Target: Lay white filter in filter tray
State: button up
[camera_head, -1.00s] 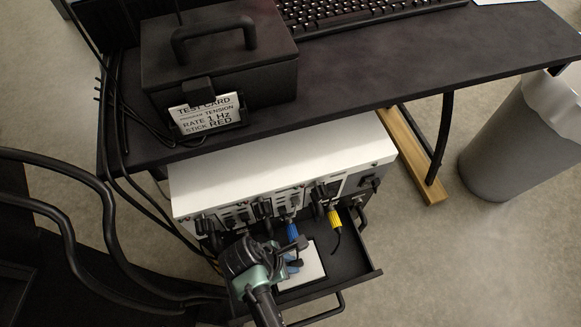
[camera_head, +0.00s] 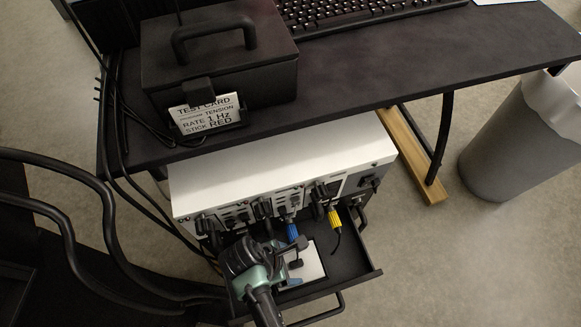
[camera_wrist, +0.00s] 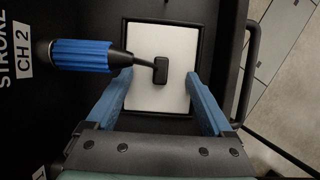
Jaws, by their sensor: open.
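The white filter (camera_wrist: 174,48) lies flat inside the black-rimmed filter tray (camera_wrist: 205,40) in the wrist view, with a narrow dark border around it. A small black block (camera_wrist: 161,70) shows over its middle; I cannot tell whether it is a knob on the filter or the end of the blue plug's cable. My gripper (camera_wrist: 158,78) is open, its blue fingers spread to either side of that block, with nothing between them touching either finger. In the head view the filter (camera_head: 313,262) shows in the open drawer, partly hidden by my gripper (camera_head: 291,268).
The open black drawer (camera_head: 350,262) sits below a white instrument box (camera_head: 290,165). A blue plug (camera_wrist: 80,55) reaches in close at the left of the wrist view. A yellow plug (camera_head: 334,221) hangs above the drawer. The drawer's right part is clear.

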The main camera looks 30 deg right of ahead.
jog(key=shift+p+v, duration=2.5)
jog(key=shift+p, duration=0.3)
